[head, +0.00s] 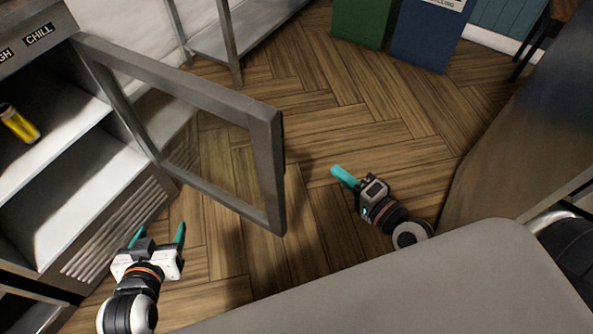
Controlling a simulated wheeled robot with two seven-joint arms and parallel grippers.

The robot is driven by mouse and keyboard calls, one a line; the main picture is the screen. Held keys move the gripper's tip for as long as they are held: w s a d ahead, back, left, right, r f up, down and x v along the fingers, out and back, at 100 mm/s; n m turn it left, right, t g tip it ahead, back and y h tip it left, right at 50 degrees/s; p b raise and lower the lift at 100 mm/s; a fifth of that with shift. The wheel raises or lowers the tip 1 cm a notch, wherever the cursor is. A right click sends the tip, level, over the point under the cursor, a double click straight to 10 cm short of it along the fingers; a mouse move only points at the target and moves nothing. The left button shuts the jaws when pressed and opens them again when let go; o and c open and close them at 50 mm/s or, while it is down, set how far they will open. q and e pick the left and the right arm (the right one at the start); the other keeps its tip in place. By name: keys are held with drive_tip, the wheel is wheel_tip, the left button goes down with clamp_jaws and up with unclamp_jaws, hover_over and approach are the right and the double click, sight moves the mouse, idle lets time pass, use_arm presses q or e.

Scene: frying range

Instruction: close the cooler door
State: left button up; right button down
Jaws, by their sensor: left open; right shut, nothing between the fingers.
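The cooler (68,200) stands at the left with its shelves exposed. Its door (268,150), a grey frame around a clear pane, is swung wide open and reaches out over the floor to the middle of the view. My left gripper (158,234) is open and empty, in front of the cooler's lower vents and to the left of the door's lower corner. My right gripper (340,172) is shut and empty, to the right of the door's free edge and apart from it.
A metal rack (235,40) stands behind the door. A green bin (361,22) and a blue bin (425,35) stand at the back. The wooden floor (390,125) right of the door is clear. A grey surface (430,285) fills the front.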

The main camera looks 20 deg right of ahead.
use_arm(q)
drive_tip(key=s+a+f+g+y+p, duration=0.1)
drive_tip(key=s+a+g, duration=0.1)
drive_tip(key=s+g, duration=0.2)
drive_tip(key=s, duration=0.3)
drive_tip(key=shift+s+a+f+g, duration=0.3)
drive_tip(key=shift+a, duration=0.1)
use_arm(e)
drive_tip(key=w+a+r+m+y, duration=0.1)
drive_tip(key=w+a+r, duration=0.2)
drive_tip(key=w+a, duration=0.3)
drive_tip(key=shift+a+r+t, duration=0.4)
drive_tip(key=shift+a, duration=0.85)
